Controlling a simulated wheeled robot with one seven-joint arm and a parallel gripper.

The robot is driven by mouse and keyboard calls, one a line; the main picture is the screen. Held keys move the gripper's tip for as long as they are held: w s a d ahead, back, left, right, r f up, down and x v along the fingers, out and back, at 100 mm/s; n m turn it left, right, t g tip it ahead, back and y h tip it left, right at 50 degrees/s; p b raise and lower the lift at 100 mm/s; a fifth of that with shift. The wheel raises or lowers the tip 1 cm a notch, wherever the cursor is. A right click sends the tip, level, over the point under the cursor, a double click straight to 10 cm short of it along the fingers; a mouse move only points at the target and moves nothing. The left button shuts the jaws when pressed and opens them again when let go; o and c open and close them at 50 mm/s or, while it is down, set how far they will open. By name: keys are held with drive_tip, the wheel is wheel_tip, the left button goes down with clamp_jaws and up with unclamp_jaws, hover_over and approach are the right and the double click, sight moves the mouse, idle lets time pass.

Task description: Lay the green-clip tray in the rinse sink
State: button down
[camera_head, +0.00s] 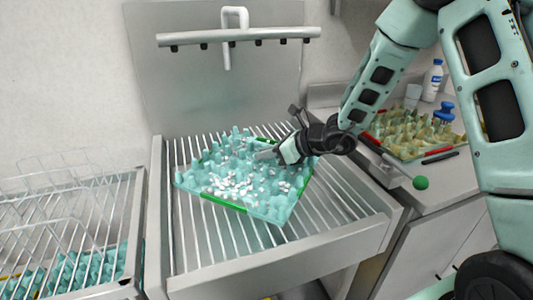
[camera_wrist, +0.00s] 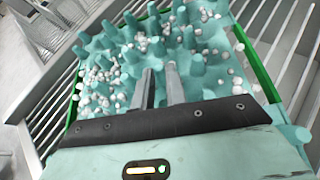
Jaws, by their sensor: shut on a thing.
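The teal green-clip tray (camera_head: 262,209) is in the rinse sink (camera_head: 222,262), over its metal bars. Green clips (camera_head: 223,203) run along its edges, and white bits lie among its pegs. It sits turned at an angle to the sink; I cannot tell whether it rests fully on the bars. My gripper (camera_head: 268,156) reaches in from the right at the tray's far right part. In the wrist view my gripper (camera_wrist: 160,72) has its fingers close together among the pegs, shut on a peg of the tray (camera_wrist: 205,85). The gripped spot is partly hidden by the fingers.
A wire rack (camera_head: 70,230) with teal trays below stands left of the sink. A spray bar (camera_head: 238,36) hangs over the sink's back.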

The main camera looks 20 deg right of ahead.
drive_tip(key=shift+f, duration=0.15)
drive_tip(key=c, duration=1.4)
unclamp_jaws()
drive_tip(key=shift+c, duration=0.2)
